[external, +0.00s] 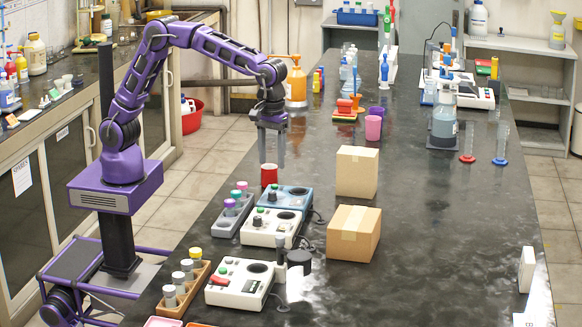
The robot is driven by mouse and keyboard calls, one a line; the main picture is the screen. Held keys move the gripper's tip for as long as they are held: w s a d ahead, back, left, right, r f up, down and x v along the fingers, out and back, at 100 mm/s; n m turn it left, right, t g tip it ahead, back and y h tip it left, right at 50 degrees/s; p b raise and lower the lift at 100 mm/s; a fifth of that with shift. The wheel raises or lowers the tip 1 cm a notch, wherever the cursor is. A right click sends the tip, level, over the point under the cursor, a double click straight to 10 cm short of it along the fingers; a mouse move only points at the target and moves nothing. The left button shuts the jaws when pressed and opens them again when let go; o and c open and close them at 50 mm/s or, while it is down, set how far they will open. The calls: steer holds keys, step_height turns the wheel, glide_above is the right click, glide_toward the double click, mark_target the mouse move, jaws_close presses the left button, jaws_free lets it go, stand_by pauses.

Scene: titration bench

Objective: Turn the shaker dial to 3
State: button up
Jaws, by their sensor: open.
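Three control boxes stand in a row on the dark bench: a blue one (297,189), a white one (262,239) in the middle and a white one (222,297) nearest the camera. The blue and middle boxes each show a small dark knob, and each box has a dark round well. I cannot tell which box is the shaker, and no dial numbers are readable. My gripper (272,158) points down with its fingers apart and empty. It hangs beyond the blue box, above a red mug (269,175) in the picture.
Two cardboard boxes, one upright (357,172) and one lower (353,234), stand right of the control boxes. A grey rack (232,222) and a wooden rack (184,302) of capped tubes stand on the left. Cables trail right of the boxes. The bench's right side is largely clear.

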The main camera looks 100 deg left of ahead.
mark_target(272, 196)
step_height(272, 196, down, 9)
steer(key=shift+f+b, duration=0.1)
steer(key=shift+b, duration=0.5)
jaws_close()
